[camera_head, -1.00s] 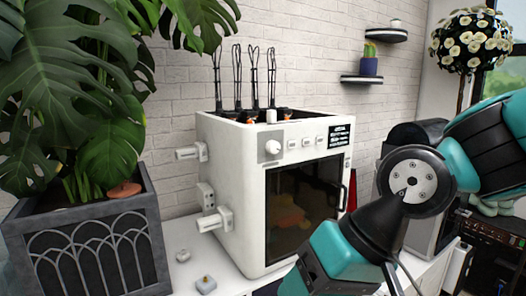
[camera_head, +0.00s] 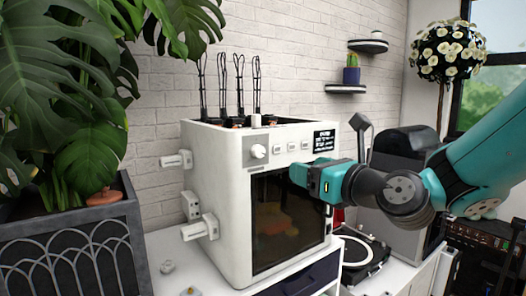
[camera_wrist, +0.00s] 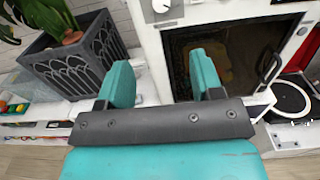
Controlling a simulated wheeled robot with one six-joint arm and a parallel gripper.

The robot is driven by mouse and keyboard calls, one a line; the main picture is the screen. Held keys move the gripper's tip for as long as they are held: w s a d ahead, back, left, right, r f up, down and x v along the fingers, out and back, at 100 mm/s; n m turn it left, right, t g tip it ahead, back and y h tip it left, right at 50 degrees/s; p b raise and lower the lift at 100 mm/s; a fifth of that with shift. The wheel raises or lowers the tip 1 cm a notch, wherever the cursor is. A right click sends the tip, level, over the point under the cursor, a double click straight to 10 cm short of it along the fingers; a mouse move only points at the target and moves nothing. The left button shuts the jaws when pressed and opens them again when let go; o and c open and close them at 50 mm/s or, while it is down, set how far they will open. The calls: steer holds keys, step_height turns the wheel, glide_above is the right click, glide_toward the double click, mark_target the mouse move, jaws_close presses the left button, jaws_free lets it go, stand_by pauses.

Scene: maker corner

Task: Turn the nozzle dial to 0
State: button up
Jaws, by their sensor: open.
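The nozzle dial (camera_head: 259,152) is a round white knob on a grey plate at the upper left of the white printer's (camera_head: 220,210) front. In the wrist view the dial (camera_wrist: 161,5) shows at the top edge, partly cut off. My gripper (camera_head: 296,174) is in front of the printer's dark door, right of and a little below the dial, apart from it. In the wrist view my gripper (camera_wrist: 158,82) has its two teal fingers spread with nothing between them. The dial's pointer and markings are too small to read.
Several small buttons (camera_head: 292,147) and a dark display (camera_head: 324,140) sit right of the dial. Spool holders (camera_head: 199,228) stick out on the printer's left. A large planter (camera_head: 75,245) stands further left. A turntable (camera_head: 362,252) is at the right.

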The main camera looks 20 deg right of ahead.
steer(key=w+p, duration=0.1)
steer(key=p, duration=1.6)
glide_toward(261, 153)
steer(key=x, duration=0.8)
steer(key=shift+r, duration=0.2)
steer(key=shift+w+a+f+p, duration=0.2)
steer(key=shift+w+p, duration=0.2)
steer(key=shift+w, duration=0.15)
steer(key=c, duration=0.9)
